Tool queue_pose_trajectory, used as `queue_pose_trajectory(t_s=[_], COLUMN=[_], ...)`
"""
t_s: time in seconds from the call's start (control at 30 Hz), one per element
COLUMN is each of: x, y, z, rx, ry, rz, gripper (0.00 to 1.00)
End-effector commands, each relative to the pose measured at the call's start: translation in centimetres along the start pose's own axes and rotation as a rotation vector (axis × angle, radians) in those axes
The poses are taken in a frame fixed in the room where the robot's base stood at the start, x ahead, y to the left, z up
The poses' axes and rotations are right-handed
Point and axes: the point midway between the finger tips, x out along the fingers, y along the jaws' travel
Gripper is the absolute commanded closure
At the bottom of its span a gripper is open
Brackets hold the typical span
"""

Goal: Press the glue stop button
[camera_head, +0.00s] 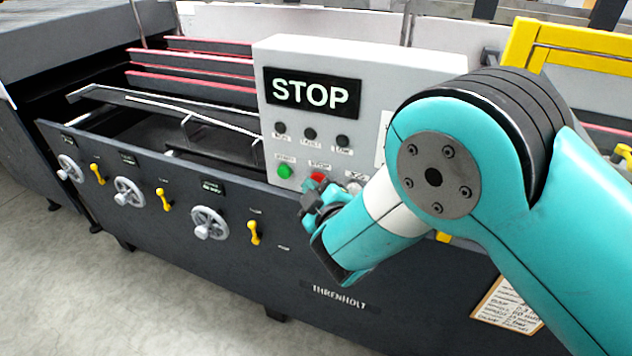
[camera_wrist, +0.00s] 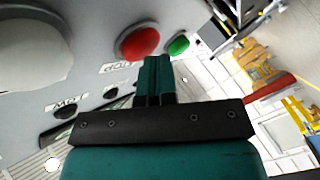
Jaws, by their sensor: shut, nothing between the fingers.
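The red button (camera_head: 318,177) sits on the grey control box, right of a green button (camera_head: 285,171); a small label, seemingly STOP, is above it. In the wrist view the red button (camera_wrist: 140,40) is a large dome, with the green button (camera_wrist: 178,45) beside it. My gripper (camera_head: 313,198) is shut and empty, just below the red button in the head view. In the wrist view its fingertips (camera_wrist: 156,62) lie close to the red button's edge without covering its middle. I cannot tell whether they touch the panel.
The control box (camera_head: 390,62) carries a dark display (camera_head: 312,92) reading STOP and several dark round lamps. A pale round part (camera_wrist: 32,50) stands left in the wrist view. Handwheels (camera_head: 209,223) and yellow levers (camera_head: 254,232) line the machine's front. Open floor lies at lower left.

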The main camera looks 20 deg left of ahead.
Motion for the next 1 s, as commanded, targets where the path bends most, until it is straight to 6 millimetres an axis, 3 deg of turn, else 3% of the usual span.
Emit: queue_pose_trajectory(t_s=[1.0], x=[-1.3], y=[-0.9], z=[-0.9], rx=[0.000], ry=[-0.001], rz=[0.000], gripper=[1.00])
